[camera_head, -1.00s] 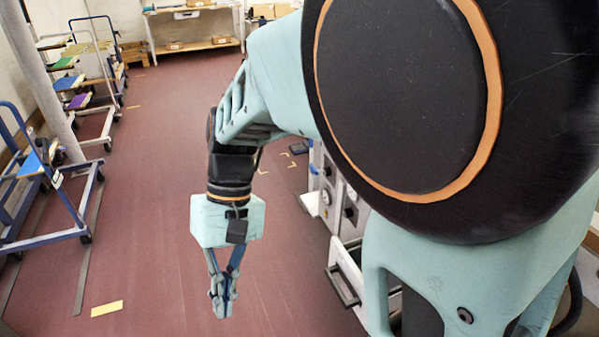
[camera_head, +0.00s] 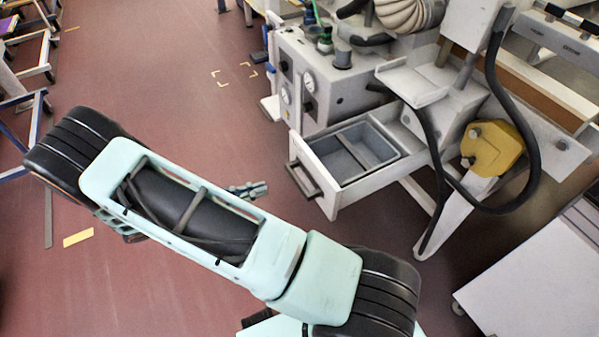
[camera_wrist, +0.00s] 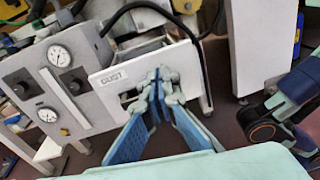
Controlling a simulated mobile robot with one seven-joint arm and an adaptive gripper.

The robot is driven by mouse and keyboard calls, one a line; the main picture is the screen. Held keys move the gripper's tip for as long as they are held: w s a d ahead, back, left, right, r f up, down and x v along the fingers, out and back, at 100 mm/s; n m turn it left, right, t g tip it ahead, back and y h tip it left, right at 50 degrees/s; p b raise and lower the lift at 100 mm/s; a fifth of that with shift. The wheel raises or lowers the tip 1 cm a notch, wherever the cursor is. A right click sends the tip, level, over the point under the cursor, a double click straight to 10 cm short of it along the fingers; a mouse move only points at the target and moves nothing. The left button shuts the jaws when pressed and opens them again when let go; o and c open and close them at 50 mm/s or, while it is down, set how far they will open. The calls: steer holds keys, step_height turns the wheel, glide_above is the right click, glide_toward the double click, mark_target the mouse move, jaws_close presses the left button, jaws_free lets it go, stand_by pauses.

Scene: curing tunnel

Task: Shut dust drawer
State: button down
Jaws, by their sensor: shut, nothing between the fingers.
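The dust drawer (camera_head: 318,188) is pulled out of the grey machine in the head view. It has a white front with a dark bar handle (camera_head: 304,180) and a grey divided bin (camera_head: 362,150) inside. In the wrist view its front (camera_wrist: 112,78) carries the label DUST. My gripper (camera_head: 262,188) is to the left of the drawer front, mostly hidden behind my arm, with a gap of floor showing between them. In the wrist view my gripper (camera_wrist: 158,80) is shut and empty, its fingertips overlapping the drawer front and hiding part of the handle.
The machine (camera_head: 325,85) has gauges and knobs beside the drawer. A black hose (camera_head: 535,150) and yellow part (camera_head: 492,148) are to its right. A white cabinet (camera_head: 530,270) stands at the lower right. Open red floor (camera_head: 160,90) lies to the left.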

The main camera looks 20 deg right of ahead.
mark_target(314, 166)
steer(key=w+d, duration=0.1)
steer(key=d, duration=0.3)
steer(key=d+f+n+t+b, duration=0.1)
steer(key=d, duration=0.4)
steer(key=w+d+f+t, duration=0.1)
steer(key=d, duration=0.3)
steer(key=shift+w+d+f+n+h, duration=0.25)
steer(key=shift+w+d+n+h, duration=0.1)
steer(key=shift+n+h, duration=0.05)
steer(key=w+d, duration=0.2)
steer(key=d, duration=2.5)
steer(key=shift+w+p, duration=0.25)
steer(key=shift+p, duration=0.15)
